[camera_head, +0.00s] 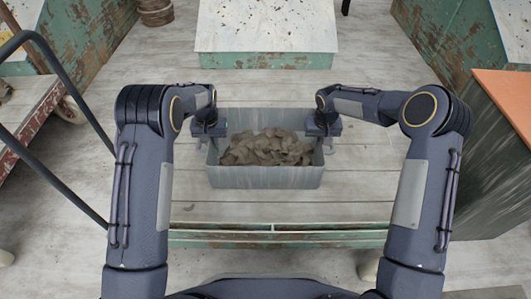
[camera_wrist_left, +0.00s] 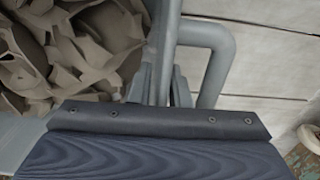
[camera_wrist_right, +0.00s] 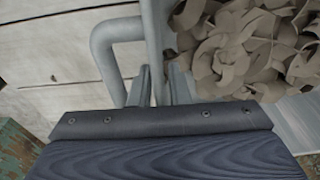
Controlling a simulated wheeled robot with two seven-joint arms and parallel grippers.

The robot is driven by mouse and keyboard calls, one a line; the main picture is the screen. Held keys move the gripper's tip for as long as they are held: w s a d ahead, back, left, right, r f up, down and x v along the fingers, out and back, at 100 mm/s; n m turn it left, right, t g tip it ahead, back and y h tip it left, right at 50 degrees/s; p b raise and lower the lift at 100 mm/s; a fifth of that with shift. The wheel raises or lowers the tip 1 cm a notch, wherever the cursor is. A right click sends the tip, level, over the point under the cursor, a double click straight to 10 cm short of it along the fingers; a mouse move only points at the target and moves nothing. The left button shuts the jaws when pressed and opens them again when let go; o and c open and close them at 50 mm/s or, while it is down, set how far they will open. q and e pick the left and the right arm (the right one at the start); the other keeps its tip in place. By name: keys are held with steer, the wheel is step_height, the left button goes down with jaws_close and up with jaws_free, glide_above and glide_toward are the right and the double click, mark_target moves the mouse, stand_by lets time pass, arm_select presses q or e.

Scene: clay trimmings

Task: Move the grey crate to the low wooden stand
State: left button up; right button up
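The grey crate (camera_head: 265,177) is an open box full of brown clay trimmings (camera_head: 266,147). It sits level in the middle of the head view, over pale planks with a green front edge; whether its base touches them is hidden. My left gripper (camera_head: 209,130) is at its left end and my right gripper (camera_head: 323,130) at its right end. In the left wrist view the fingers (camera_wrist_left: 162,88) flank the crate's rim closely, beside a bar handle. The right wrist view shows the same with the right fingers (camera_wrist_right: 160,88). Both look shut on the rim. I cannot tell which surface is the low wooden stand.
A pale, speckled table (camera_head: 265,30) with a green edge stands beyond the crate. A red-sided wooden cart (camera_head: 30,110) with a wheel is at the left, near a dark tube rail (camera_head: 50,175). An orange-topped block (camera_head: 508,98) stands at the right. Plank floor shows between them.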

arm_select(q)
jaws_close()
arm_select(e)
jaws_close()
arm_select(q)
steer(key=shift+r, duration=0.1)
arm_select(e)
steer(key=shift+r, duration=0.1)
stand_by(1.0)
